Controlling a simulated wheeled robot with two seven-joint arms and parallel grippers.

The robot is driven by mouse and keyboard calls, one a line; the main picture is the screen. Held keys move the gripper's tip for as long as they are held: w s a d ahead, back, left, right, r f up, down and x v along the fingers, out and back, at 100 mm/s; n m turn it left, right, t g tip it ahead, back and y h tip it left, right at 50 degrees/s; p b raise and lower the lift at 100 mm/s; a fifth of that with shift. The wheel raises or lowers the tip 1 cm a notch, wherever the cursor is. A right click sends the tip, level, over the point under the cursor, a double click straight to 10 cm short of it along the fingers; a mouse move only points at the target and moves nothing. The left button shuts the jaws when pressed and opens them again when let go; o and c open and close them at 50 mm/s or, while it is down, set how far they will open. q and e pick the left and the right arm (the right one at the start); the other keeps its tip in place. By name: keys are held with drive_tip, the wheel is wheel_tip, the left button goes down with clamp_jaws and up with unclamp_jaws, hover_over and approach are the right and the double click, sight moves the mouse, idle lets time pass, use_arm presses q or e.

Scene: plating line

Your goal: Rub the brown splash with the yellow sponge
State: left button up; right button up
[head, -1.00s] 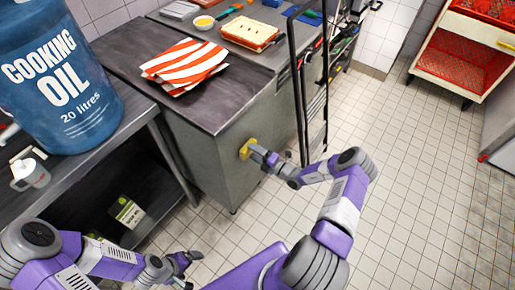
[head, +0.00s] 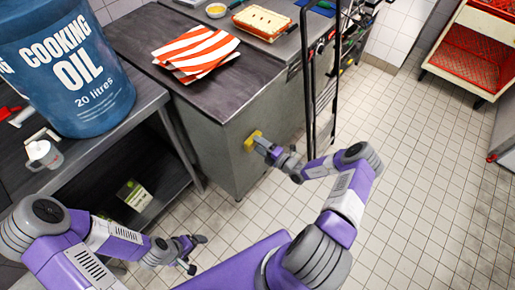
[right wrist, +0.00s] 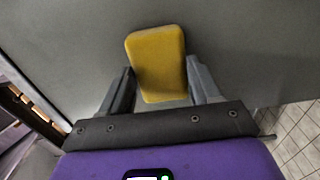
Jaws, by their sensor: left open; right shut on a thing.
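The yellow sponge (head: 253,140) is at the grey side panel of the counter, below the worktop. My right gripper (head: 264,146) is shut on it. In the right wrist view the sponge (right wrist: 157,62) sits between the two fingers of the gripper (right wrist: 163,90), with its far face at or very near the grey panel; I cannot tell whether it touches. No brown splash shows in either view; the sponge may hide it. My left gripper (head: 192,252) is open and empty, low above the tiled floor at the lower left.
The counter (head: 218,92) bears striped cloths (head: 195,52) and a tray (head: 262,23). A blue oil drum (head: 75,75) and a white mug (head: 43,154) stand on the left table. A black upright frame (head: 307,90) rises right of my right gripper.

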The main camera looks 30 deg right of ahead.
drive_tip(key=shift+w+d+b, duration=0.35)
drive_tip(key=shift+d+b, duration=0.15)
drive_tip(key=shift+d, duration=0.35)
drive_tip(key=shift+w+d+b, duration=0.3)
drive_tip(key=shift+d+b, duration=0.25)
drive_tip(key=shift+d, duration=0.35)
drive_tip(key=shift+w+d+b, duration=0.35)
drive_tip(key=shift+d+b, duration=0.15)
drive_tip(key=shift+d, duration=0.35)
drive_tip(key=shift+w+d+f+b, duration=0.1)
drive_tip(key=shift+w+d+b, duration=0.15)
drive_tip(key=shift+d+b, duration=0.2)
drive_tip(key=shift+w+d+f+b, duration=0.1)
drive_tip(key=shift+w+d+b, duration=0.1)
drive_tip(key=shift+d+b, duration=0.25)
drive_tip(key=shift+w+d+r+b, duration=0.2)
drive_tip(key=shift+w+d+b, duration=0.1)
drive_tip(key=shift+d+b, duration=0.25)
drive_tip(key=shift+w+d+f+b, duration=0.1)
drive_tip(key=shift+w+d+b, duration=0.1)
drive_tip(key=shift+d+b, duration=0.3)
drive_tip(key=shift+w+d+b, duration=0.2)
drive_tip(key=shift+d+b, duration=0.1)
drive_tip(key=shift+d, duration=0.3)
drive_tip(key=shift+w+d+b, duration=0.2)
drive_tip(key=shift+d+b, duration=0.15)
drive_tip(key=shift+d, duration=0.15)
drive_tip(key=shift+a+r, duration=0.1)
drive_tip(key=shift+r, duration=0.1)
